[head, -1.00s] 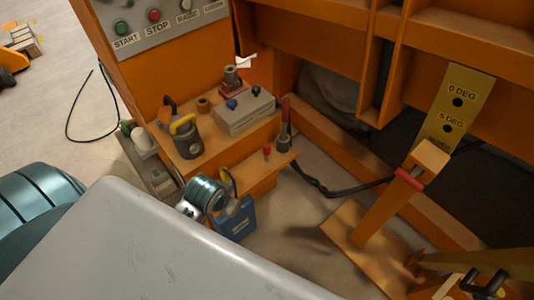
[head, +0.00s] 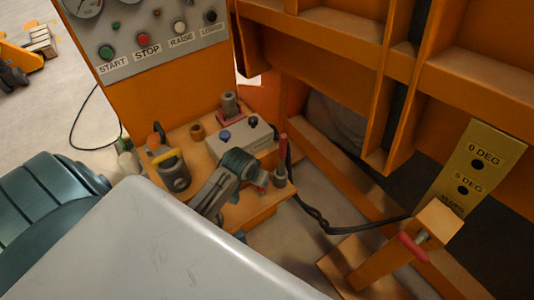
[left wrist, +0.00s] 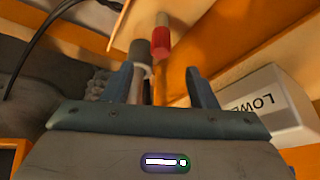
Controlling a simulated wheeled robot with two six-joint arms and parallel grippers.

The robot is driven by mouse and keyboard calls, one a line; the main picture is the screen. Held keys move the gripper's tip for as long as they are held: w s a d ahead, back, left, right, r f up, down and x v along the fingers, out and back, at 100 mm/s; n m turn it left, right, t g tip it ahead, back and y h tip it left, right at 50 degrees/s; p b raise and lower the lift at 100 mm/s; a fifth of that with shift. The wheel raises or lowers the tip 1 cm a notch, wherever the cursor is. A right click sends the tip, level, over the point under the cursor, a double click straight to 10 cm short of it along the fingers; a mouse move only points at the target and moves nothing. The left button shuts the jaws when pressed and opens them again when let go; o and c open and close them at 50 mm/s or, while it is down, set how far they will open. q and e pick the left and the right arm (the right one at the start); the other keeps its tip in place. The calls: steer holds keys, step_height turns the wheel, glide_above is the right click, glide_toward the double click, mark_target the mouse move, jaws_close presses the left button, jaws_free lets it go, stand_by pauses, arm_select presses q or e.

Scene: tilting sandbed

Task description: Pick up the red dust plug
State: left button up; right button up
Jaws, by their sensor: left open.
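The red dust plug (left wrist: 161,42) is a short red cylinder with a pale end, on the orange shelf (left wrist: 115,12) in the left wrist view. My left gripper (left wrist: 163,85) is open, with one finger on each side of the view. The plug shows beyond the fingertips, roughly between their lines and apart from both. A grey cylinder (left wrist: 141,55) stands close beside the plug on the left. In the head view my left gripper (head: 258,170) reaches over the shelf and largely covers the plug. My right gripper is not in view.
A grey control box (head: 240,137) lies behind my gripper; its lettered side is at right in the wrist view. A red-handled grey fitting (head: 281,172) stands beside the gripper. A black hose (head: 325,226) runs right. A yellow-handled grey object (head: 175,172) stands left.

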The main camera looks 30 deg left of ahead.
arm_select(q)
steer(key=x, duration=0.9)
steer(key=shift+f, duration=0.45)
steer(key=shift+s, duration=0.1)
steer(key=c, duration=1)
steer(key=shift+r, duration=0.1)
